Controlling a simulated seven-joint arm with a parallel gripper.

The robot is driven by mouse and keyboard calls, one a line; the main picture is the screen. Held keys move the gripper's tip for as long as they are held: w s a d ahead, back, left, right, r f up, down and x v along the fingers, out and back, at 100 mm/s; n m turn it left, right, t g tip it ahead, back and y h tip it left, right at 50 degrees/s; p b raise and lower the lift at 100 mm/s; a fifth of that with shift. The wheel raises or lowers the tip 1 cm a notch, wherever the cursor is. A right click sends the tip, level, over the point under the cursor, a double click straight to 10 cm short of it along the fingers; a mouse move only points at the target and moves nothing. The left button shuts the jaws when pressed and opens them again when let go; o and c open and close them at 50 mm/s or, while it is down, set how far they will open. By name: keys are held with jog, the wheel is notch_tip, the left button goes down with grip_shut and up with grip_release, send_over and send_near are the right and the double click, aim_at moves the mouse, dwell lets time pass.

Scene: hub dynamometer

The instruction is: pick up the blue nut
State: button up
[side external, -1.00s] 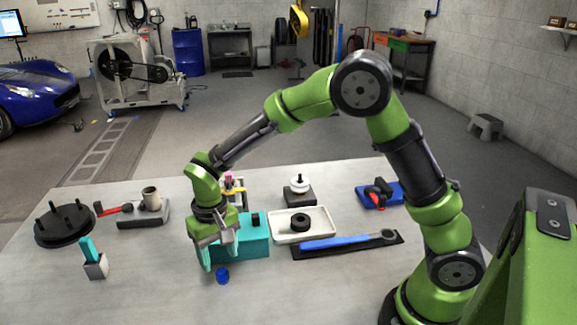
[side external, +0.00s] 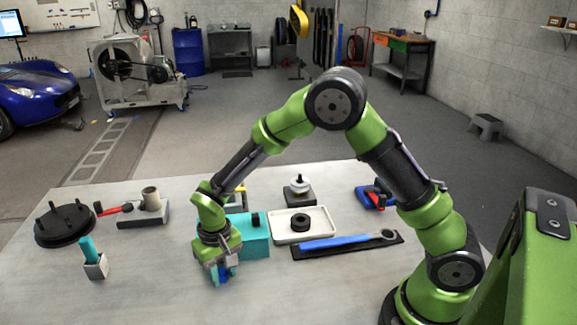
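The blue nut (side external: 224,272) is on the table near its front edge, partly hidden by my gripper's fingers. My gripper (side external: 222,276) points down with its fingers low around the nut, close to the table top. Blue shows between the fingers. I cannot tell whether the fingers touch the nut or stand a little apart from it.
A teal box (side external: 254,240) stands just behind and right of my gripper. Right of it are a white tray (side external: 280,238) with a black ring (side external: 299,222) and a blue-handled wrench (side external: 335,242). A small holder (side external: 97,268) stands left. The table front is clear.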

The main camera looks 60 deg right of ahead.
aim_at(226, 272)
grip_shut()
jog(key=shift+r, duration=0.2)
jog(key=shift+r, duration=0.25)
jog(key=r, duration=0.3)
jog(key=shift+s+d, duration=0.15)
jog(key=shift+s, duration=0.25)
jog(key=s+d, duration=0.1)
jog(key=s, duration=0.4)
jog(key=s+d, duration=0.1)
jog(key=s, duration=0.3)
jog(key=s+d+r, duration=0.1)
jog(key=s+d, duration=0.1)
jog(key=s, duration=0.3)
jog(key=shift+s+d, duration=0.1)
jog(key=shift+s, duration=0.2)
